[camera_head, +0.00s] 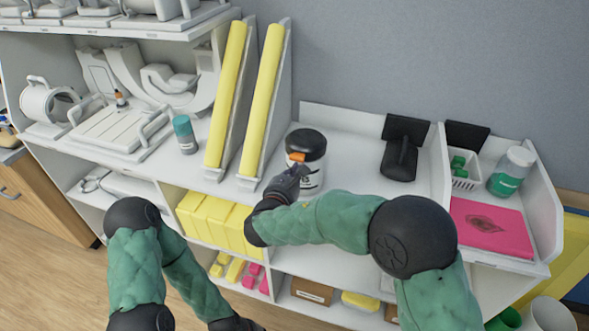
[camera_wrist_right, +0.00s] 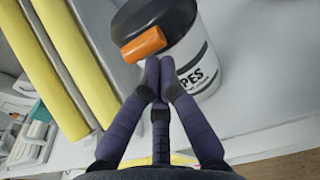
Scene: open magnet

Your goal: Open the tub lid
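The tub (camera_head: 313,176) is a white container with a black lid (camera_head: 306,144) and dark lettering, standing upright on the white shelf top. An orange tab (camera_head: 297,157) sticks out from the lid's front edge; it also shows in the right wrist view (camera_wrist_right: 143,45). The lid sits on the tub. My right gripper (camera_head: 297,170) is in front of the tub, its dark fingers together, tips just below the tab. In the right wrist view the fingertips (camera_wrist_right: 160,62) meet with nothing visible between them; whether they touch the tab I cannot tell.
Two upright yellow pads (camera_head: 262,100) in white holders stand left of the tub. A teal-capped bottle (camera_head: 185,134) is farther left. A black device (camera_head: 402,148) stands to the right, then a green-labelled jar (camera_head: 511,171) and a pink folder (camera_head: 490,228). The shelf right of the tub is clear.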

